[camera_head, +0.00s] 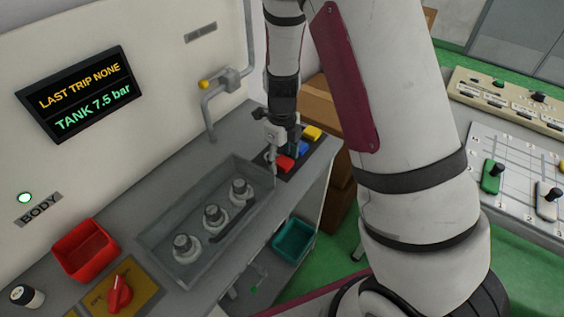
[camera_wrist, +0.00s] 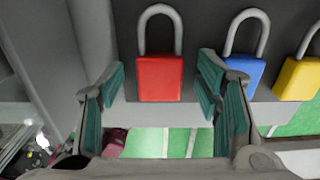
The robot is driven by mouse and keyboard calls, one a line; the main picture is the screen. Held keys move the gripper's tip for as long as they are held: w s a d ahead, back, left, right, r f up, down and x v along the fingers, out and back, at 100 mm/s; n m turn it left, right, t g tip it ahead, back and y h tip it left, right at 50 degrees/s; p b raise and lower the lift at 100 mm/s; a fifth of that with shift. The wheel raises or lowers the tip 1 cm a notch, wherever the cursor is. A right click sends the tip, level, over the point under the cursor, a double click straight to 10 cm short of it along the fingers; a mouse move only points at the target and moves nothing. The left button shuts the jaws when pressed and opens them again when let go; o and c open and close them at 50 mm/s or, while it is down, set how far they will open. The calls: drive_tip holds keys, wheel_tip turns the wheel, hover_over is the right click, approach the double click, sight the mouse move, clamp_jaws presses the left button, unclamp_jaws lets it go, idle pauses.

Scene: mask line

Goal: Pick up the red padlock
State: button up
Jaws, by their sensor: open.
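The red padlock (camera_wrist: 160,79) lies on a dark mat in the wrist view, with its grey shackle pointing up in the picture. It also shows in the head view (camera_head: 285,163), partly hidden by my gripper. My gripper (camera_wrist: 162,85) is open, with one finger pad on each side of the red padlock in the picture. Gaps show between the pads and the padlock's body. I cannot tell how far the fingertips are above it. In the head view my gripper (camera_head: 273,160) is at the padlock row.
A blue padlock (camera_wrist: 243,75) lies close to the right finger, and a yellow padlock (camera_wrist: 299,78) lies beyond it. In the head view a grey tray (camera_head: 160,238) with several valves is left of my gripper. A red bin (camera_head: 84,252) stands further left. A teal bin (camera_head: 293,241) is below.

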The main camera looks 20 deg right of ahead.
sight(283, 162)
drive_tip(key=c, duration=1.2)
drive_tip(key=shift+c, duration=0.2)
drive_tip(key=shift+r, duration=0.5)
drive_tip(key=r, duration=0.2)
drive_tip(key=shift+s+r, duration=0.4)
drive_tip(key=s+d+r+p, duration=0.1)
drive_tip(key=s+d, duration=0.1)
drive_tip(key=s, duration=1.3)
drive_tip(key=shift+d+r, duration=0.15)
drive_tip(key=shift+o, duration=1.1)
drive_tip(key=shift+c, duration=0.7)
